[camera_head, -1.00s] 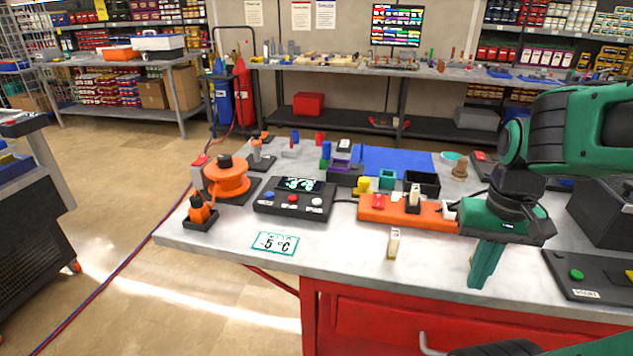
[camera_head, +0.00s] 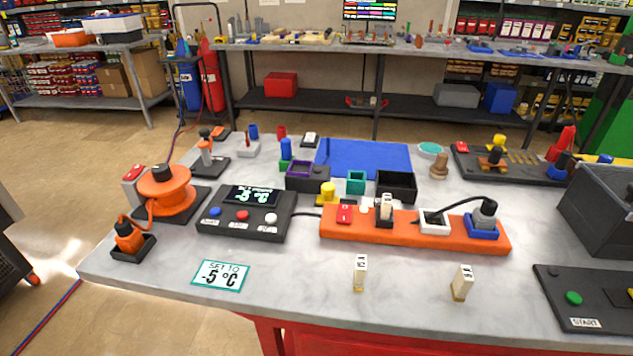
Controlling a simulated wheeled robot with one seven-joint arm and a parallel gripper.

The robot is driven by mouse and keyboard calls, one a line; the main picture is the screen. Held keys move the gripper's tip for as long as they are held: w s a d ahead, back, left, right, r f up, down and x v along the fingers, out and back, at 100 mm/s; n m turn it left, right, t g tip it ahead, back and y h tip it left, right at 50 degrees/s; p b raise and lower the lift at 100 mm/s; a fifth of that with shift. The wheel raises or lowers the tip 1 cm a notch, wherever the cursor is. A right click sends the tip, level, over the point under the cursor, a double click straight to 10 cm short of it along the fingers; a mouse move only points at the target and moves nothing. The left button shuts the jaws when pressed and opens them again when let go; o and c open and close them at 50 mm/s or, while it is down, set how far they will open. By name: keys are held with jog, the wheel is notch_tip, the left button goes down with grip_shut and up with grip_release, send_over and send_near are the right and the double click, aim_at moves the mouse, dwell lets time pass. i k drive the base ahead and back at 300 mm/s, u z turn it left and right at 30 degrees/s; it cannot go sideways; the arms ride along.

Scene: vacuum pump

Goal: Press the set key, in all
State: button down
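A black control box (camera_head: 244,217) stands on the near left of the grey worktop. It has a dark display (camera_head: 251,195) with lit text too small to read surely. Below the display are a blue key (camera_head: 215,211), a red key (camera_head: 243,215) and a white key (camera_head: 270,218). Small labels sit under the keys, and I cannot read which one says set. My gripper is not in view.
An orange power strip (camera_head: 410,232) with plugs lies right of the box. Two small cream blocks (camera_head: 360,272) (camera_head: 461,282) stand near the front edge. An orange reel (camera_head: 165,192) stands left of the box. A blue mat (camera_head: 365,158) lies behind.

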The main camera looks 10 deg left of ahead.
aim_at(270, 219)
jog(key=z, duration=1.5)
jog(key=k, duration=2.05)
jog(key=u, duration=1.65)
jog(key=i, duration=1.05)
